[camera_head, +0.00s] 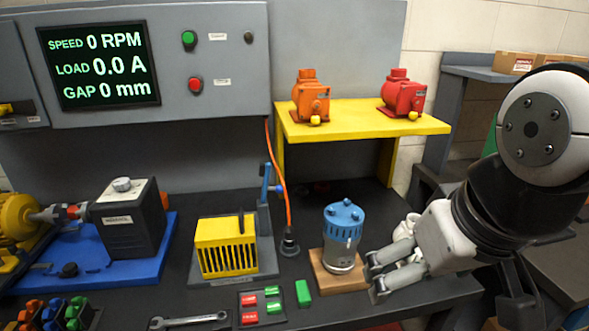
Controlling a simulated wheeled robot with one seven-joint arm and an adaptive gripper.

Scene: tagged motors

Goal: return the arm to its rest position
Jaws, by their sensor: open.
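My arm comes in from the right side of the head view. My gripper (377,280) is open at the bench's front right, its fingers pointing left. It is just right of a grey motor with a blue top (343,236), which stands upright on a wooden block (328,279). The fingers overlap the block's right side in the picture; I cannot tell whether they touch it. Nothing shows between the fingers. An orange motor (311,97) and a red motor (402,94) stand on the yellow shelf (360,124) behind.
The dark bench (180,296) holds a yellow slotted guard (226,245), a blue-based test rig (100,265), a wrench (189,320) and coloured tags (262,305). An orange cable (274,165) hangs behind. A control panel (160,66) shows 0 RPM. Shelving with boxes (515,63) stands behind my arm.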

